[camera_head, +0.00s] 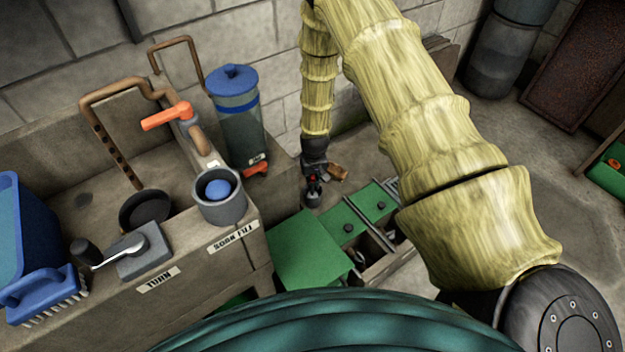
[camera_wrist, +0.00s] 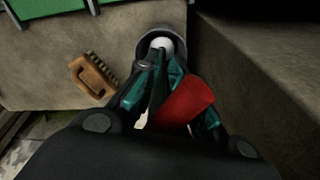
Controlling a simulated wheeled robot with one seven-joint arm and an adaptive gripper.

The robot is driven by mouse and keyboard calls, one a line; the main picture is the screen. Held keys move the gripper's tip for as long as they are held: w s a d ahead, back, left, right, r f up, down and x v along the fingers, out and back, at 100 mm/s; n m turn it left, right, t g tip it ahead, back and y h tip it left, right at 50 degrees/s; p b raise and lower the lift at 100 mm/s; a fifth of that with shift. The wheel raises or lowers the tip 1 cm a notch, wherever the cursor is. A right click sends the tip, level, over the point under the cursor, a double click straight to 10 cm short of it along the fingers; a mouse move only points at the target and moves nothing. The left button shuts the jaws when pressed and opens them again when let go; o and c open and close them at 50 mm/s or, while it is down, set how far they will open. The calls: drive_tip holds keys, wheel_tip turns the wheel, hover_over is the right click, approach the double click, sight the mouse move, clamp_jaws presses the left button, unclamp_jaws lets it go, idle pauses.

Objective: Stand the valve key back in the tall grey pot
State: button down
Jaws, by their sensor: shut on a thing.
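My gripper (camera_head: 313,177) hangs low beyond the end of the counter. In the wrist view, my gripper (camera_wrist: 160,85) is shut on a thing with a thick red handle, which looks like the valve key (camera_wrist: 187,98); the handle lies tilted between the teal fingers. A round dark grey pot (camera_wrist: 144,44) is just beyond the fingertips, with a pale rounded end in its mouth. I cannot tell whether that end belongs to the key. In the head view the key is mostly hidden, with only a speck of red showing at the fingers.
A wooden brush (camera_wrist: 95,77) lies left of the pot. A grey cup (camera_head: 221,207) holding a blue ball stands on the counter (camera_head: 205,270), near a blue-lidded canister (camera_head: 240,125). Green lids (camera_head: 310,248) are right of the counter. A wall face (camera_wrist: 245,85) rises close on the right.

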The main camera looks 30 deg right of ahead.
drive_tip(key=shift+f+b, duration=0.3)
drive_tip(key=shift+f, duration=0.4)
idle(0.6)
drive_tip(key=c, duration=1.4)
unclamp_jaws()
drive_tip(key=shift+c, duration=0.2)
drive_tip(key=shift+r, duration=0.15)
drive_tip(key=shift+r+p, duration=3)
drive_tip(key=shift+r, duration=0.85)
